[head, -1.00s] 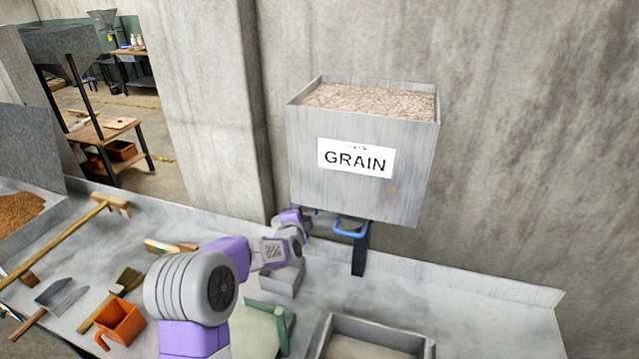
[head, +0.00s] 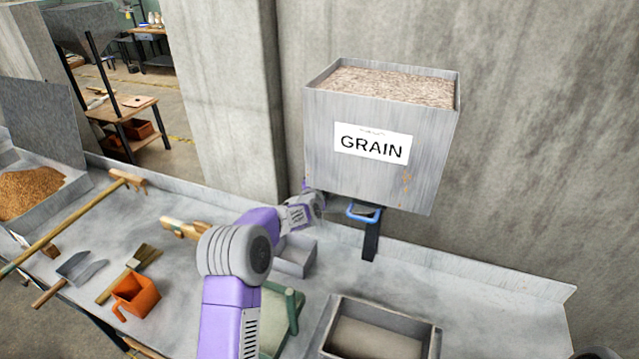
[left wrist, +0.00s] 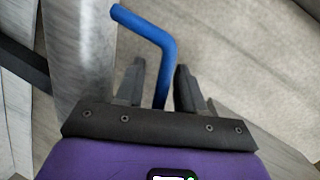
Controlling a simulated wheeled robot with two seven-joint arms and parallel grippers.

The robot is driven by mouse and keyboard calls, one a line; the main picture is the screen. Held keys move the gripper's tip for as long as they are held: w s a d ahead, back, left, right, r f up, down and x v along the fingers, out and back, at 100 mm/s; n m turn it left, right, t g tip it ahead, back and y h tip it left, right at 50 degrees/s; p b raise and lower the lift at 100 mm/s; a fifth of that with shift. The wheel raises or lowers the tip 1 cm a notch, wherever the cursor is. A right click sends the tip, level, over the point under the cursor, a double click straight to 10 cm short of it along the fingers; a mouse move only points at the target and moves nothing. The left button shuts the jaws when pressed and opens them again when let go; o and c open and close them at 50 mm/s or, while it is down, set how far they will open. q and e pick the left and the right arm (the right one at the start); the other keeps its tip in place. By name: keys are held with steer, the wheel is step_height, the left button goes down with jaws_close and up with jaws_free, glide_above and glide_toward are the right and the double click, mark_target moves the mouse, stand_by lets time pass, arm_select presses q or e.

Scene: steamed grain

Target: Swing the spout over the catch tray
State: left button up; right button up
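The grey grain hopper (head: 380,165), labelled GRAIN, is on the wall. Under it hang a dark spout-like strip (head: 370,242) and a blue handle (head: 363,213). My left gripper (left wrist: 160,85) is open, with the blue handle bar (left wrist: 157,42) running between its fingers. A small gap shows on one side of the bar. In the head view the gripper is mostly hidden by my wrist, below the hopper's left side. A rectangular metal tray (head: 428,345), perhaps the catch tray, stands on the bench in front. My right gripper is out of view.
A smaller grey box (head: 309,258) sits beneath my left forearm, near a green object (head: 293,308). An orange scoop (head: 137,292), a brush (head: 142,258) and a long wooden tool (head: 70,222) lie to the left. The bench right of the tray is clear.

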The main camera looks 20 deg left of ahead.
arm_select(q)
jaws_close()
stand_by(0.3)
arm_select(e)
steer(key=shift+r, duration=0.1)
